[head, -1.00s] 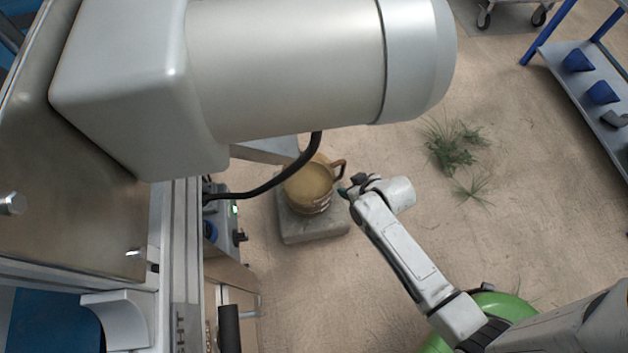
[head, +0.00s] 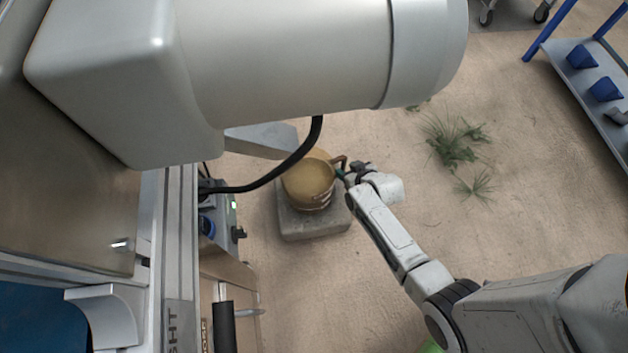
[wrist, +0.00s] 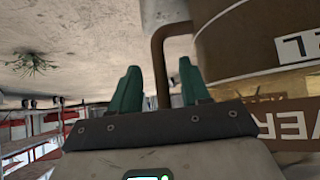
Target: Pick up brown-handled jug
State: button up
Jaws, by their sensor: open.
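The tan jug (head: 308,186) stands on a grey block in the head view, its brown handle (head: 340,160) pointing right toward my arm. In the wrist view the jug (wrist: 245,45) fills the upper right, with a pale label on its side, and its handle (wrist: 158,62) comes down between my fingers. My gripper (head: 345,174) is at the handle side of the jug. In the wrist view its two green fingers (wrist: 160,90) are apart, one on each side of the handle, with gaps visible. Whether a finger touches it, I cannot tell.
The grey block (head: 315,226) stands on the floor beside a machine with a control box (head: 218,220) at left. A large grey machine cylinder (head: 290,60) hangs over the view. Grass tufts (head: 455,143) and a blue-framed shelf (head: 590,90) are at right, with open floor between.

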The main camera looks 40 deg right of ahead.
aim_at(344, 169)
jog(key=b+x, duration=0.2)
jog(key=x, duration=0.2)
jog(key=shift+f, duration=0.1)
grip_shut()
dwell(0.3)
dwell(0.9)
jog(key=shift+w, duration=0.15)
